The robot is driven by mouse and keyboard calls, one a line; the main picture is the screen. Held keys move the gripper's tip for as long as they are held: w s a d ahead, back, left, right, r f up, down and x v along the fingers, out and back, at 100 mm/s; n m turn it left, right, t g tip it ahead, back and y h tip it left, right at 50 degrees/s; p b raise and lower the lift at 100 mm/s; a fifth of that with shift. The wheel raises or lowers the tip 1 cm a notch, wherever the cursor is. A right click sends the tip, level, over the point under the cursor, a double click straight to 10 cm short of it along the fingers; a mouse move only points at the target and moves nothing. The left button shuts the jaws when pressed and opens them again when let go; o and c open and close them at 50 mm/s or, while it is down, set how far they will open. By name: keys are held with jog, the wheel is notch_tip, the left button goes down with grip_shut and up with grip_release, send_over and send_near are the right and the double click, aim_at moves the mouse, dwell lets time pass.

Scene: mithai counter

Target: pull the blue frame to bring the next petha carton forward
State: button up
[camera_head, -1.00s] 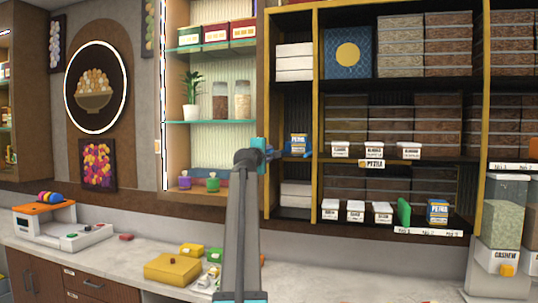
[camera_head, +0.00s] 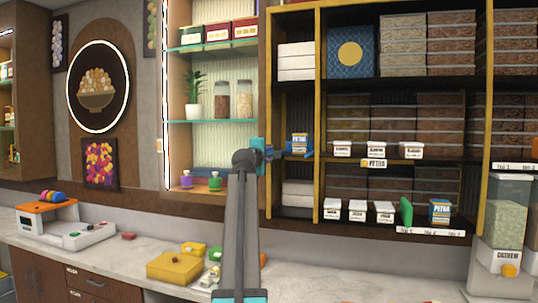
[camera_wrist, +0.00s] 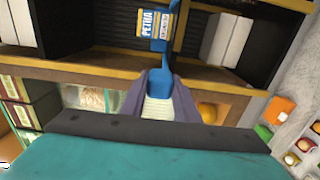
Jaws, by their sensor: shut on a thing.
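The blue frame (camera_head: 297,155) is on the middle shelf at the left end of the cabinet, around the foot of a blue and white petha carton (camera_head: 300,141). In the wrist view, the blue frame's handle (camera_wrist: 162,76) comes down from the shelf between the fingers of my gripper (camera_wrist: 159,92), which is shut on it. The petha carton also shows in the wrist view (camera_wrist: 152,24), tilted in the picture. In the head view, my gripper (camera_head: 270,152) is small and partly hidden by my arm. Space behind the carton is dark.
A yellow upright (camera_head: 317,110) stands right of the carton, with white cartons (camera_head: 342,149) beyond. White boxes (camera_head: 297,193) lie on the shelf below. Another petha carton (camera_head: 439,210) stands beside a green block (camera_head: 405,211). Glass jars (camera_head: 243,99) stand on the left shelves.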

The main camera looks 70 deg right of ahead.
jog(key=shift+s+a+p, duration=0.15)
jog(key=shift+a+p, duration=0.2)
jog(key=shift+a, duration=2.1)
jog(key=o, duration=2)
jog(key=shift+d, duration=0.1)
jog(key=a+p, duration=0.1)
jog(key=a, duration=0.7)
jog(key=shift+s, duration=0.2)
